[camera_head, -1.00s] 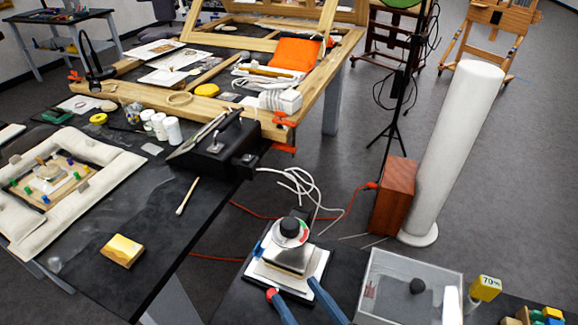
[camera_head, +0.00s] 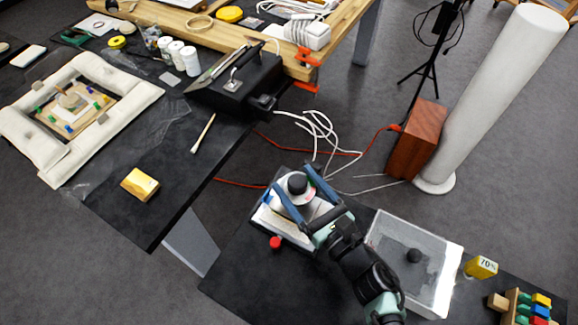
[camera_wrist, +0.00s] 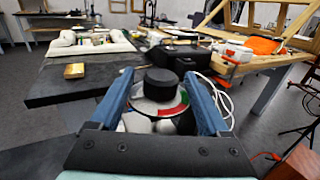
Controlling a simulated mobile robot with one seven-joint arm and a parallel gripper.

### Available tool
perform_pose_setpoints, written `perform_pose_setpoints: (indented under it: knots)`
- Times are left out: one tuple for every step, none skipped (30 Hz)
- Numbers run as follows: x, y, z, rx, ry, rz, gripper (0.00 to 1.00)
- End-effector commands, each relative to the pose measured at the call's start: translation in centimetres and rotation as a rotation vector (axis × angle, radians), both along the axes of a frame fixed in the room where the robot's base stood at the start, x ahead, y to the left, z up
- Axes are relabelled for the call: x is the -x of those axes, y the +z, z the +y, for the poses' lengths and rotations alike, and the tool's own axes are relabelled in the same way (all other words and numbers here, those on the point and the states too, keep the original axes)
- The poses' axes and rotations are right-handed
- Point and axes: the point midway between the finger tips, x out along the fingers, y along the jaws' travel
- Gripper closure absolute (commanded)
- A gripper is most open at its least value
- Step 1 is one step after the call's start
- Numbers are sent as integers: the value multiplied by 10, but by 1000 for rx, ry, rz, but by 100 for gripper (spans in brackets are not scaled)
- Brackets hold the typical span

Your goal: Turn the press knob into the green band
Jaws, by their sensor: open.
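The press (camera_head: 268,222) stands on the dark near table, with a black round knob (camera_head: 297,183) on top. In the wrist view the knob (camera_wrist: 161,82) sits upright above a pale dial (camera_wrist: 145,105) with a red part (camera_wrist: 172,110) and a green band (camera_wrist: 185,96) at its right edge. The pointer mark cannot be made out. My gripper (camera_head: 290,177) is open, with one blue finger on each side of the knob. In the wrist view my gripper (camera_wrist: 160,75) shows gaps between both fingers and the knob; contact is not visible.
A red button (camera_head: 275,243) is beside the press. A clear lidded box (camera_head: 440,262) and a yellow 70% label (camera_head: 481,267) stand to the right. A black toolbox (camera_head: 240,85) and gold block (camera_head: 140,184) are on the left table. White cables (camera_head: 318,130) lie behind.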

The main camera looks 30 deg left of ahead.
Motion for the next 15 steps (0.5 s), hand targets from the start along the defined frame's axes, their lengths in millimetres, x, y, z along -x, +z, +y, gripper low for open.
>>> perform_pose_setpoints:
  knots:
    - [-3, 1, 8, -1, 4, 2, 20]
    - [-4, 1, 12, -1, 4, 3, 20]
    - [-7, 1, 15, 0, 3, 2, 20]
    - [-8, 1, 17, 0, 2, 2, 20]
    - [-10, 1, 20, -1, 2, 2, 20]
    - [-11, 1, 22, 0, 2, 1, 20]
    - [-13, 0, 24, 0, 1, 1, 20]
    - [-13, 0, 25, 0, 1, 2, 20]
    - [-14, 0, 27, 0, 1, 2, 20]
    - [-15, 0, 28, 0, 1, 2, 20]
    - [-15, 0, 29, 0, 1, 2, 20]
    - [-15, 0, 29, 0, 0, 2, 20]
    - [-16, 0, 29, -1, 0, 2, 20]
    - [-16, 0, 30, -1, 0, 2, 20]
    - [-16, 0, 30, -1, 0, 2, 20]
